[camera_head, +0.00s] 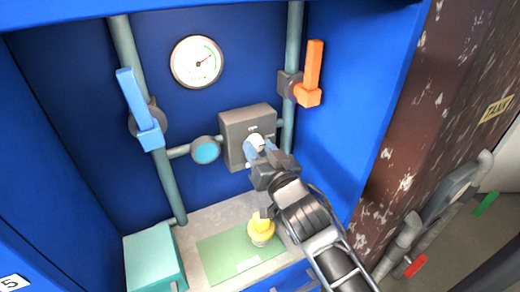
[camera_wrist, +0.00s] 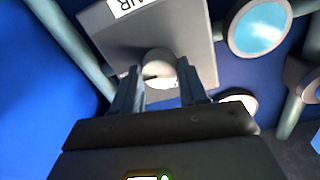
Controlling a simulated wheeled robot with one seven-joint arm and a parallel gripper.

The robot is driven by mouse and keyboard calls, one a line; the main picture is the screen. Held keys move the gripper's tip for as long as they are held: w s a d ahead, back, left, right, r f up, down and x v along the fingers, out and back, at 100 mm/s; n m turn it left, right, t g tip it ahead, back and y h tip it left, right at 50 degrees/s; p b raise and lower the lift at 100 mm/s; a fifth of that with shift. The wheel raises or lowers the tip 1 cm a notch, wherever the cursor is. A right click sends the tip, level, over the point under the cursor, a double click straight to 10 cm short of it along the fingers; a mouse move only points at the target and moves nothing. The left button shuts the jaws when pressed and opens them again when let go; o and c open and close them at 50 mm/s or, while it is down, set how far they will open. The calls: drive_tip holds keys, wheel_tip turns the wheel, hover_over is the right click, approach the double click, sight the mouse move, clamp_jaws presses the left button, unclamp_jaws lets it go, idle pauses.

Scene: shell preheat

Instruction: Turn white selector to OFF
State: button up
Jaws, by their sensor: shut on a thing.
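The white selector (camera_head: 254,141) is a small pale knob on the front of a grey box (camera_head: 234,125) fixed to the blue back wall. My gripper (camera_head: 261,151) reaches up to it from the lower right and is shut on it. In the wrist view the rounded knob (camera_wrist: 158,67) sits between the two fingers of my gripper (camera_wrist: 160,78). The fingers hide part of the knob, and I cannot tell its exact setting. A white label (camera_wrist: 125,6) with dark letters shows on the box's face.
A blue lever (camera_head: 140,107) stands left and an orange lever (camera_head: 312,75) right, both on pipes. A gauge (camera_head: 197,62) hangs above. Below, a yellow knob-like object (camera_head: 261,230) stands on a green mat (camera_head: 222,252) beside a teal box (camera_head: 152,262). Blue walls close both sides.

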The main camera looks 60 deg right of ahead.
drive_tip(key=shift+c, duration=0.8)
drive_tip(key=shift+n, duration=0.3)
drive_tip(key=n+b, duration=0.1)
drive_tip(key=n, duration=0.1)
drive_tip(key=shift+f+n, duration=0.1)
drive_tip(key=shift+n, duration=0.2)
drive_tip(key=n+b, duration=0.1)
drive_tip(key=n, duration=0.4)
drive_tip(key=shift+n+t, duration=0.3)
drive_tip(key=n, duration=0.4)
drive_tip(key=shift+n, duration=0.4)
drive_tip(key=n+p, duration=0.1)
drive_tip(key=n, duration=0.4)
drive_tip(key=shift+t, duration=0.4)
